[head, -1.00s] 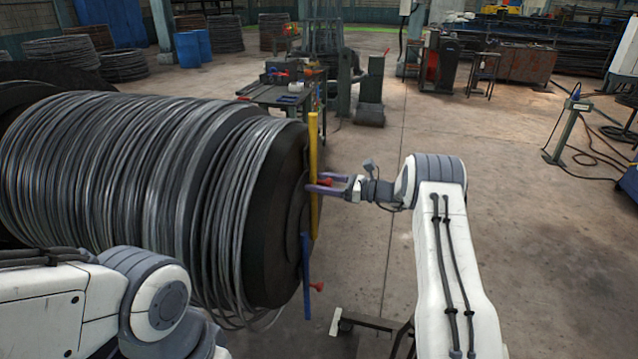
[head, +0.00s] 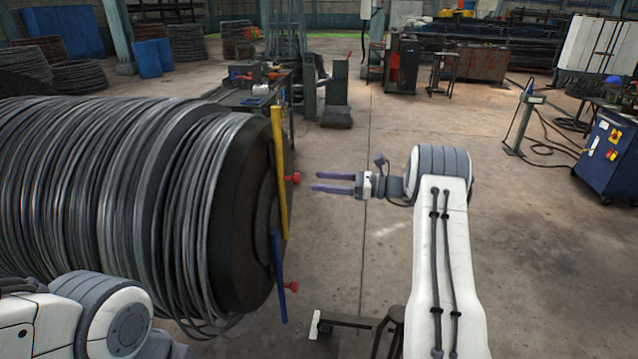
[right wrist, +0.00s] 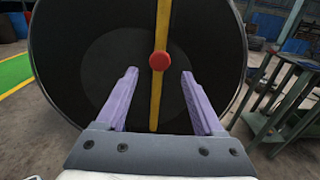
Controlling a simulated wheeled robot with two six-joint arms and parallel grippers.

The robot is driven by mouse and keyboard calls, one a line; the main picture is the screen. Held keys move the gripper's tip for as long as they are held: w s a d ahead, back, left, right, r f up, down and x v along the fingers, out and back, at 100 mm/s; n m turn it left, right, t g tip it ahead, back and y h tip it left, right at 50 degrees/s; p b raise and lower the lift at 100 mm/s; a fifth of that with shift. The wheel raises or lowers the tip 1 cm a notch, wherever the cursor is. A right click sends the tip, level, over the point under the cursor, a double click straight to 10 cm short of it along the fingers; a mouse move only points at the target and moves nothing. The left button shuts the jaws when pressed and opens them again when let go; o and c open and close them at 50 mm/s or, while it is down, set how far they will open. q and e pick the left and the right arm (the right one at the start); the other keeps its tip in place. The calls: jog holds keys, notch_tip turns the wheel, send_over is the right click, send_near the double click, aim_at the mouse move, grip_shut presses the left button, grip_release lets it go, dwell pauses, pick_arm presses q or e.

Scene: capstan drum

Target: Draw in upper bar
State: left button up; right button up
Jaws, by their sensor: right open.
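The upper bar is the yellow bar (head: 279,160), standing upright against the dark end face of the drum (head: 250,205). Its red knob (head: 294,178) sticks out to the right. A blue bar (head: 278,270) with its own red knob (head: 291,286) is below it. My right gripper (head: 313,182) is open and empty, its purple fingers pointing at the yellow bar's knob, with a small gap between. In the right wrist view the knob (right wrist: 160,61) shows centred ahead, between the two fingers (right wrist: 159,74). My left gripper is out of view.
Wire coils wrap the drum on the left. A green worktable (head: 262,98) with tools stands behind it. Bare concrete floor lies to the right. A blue machine (head: 609,150) and a hose stand (head: 522,122) are farther right.

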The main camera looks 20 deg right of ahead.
aim_at(299, 178)
jog(key=p+v, duration=0.1)
jog(key=v, duration=0.2)
jog(key=shift+r+p, duration=0.3)
jog(key=shift+p, duration=0.1)
jog(key=p+x, duration=0.3)
jog(key=x, duration=0.6)
jog(key=shift+w+a, duration=0.2)
jog(key=shift+a, duration=0.15)
jog(key=shift+w+a+f+p, duration=0.15)
jog(key=shift+w+a+p, duration=0.1)
jog(key=shift+a+p, duration=0.1)
jog(key=shift+c, duration=0.2)
grip_shut()
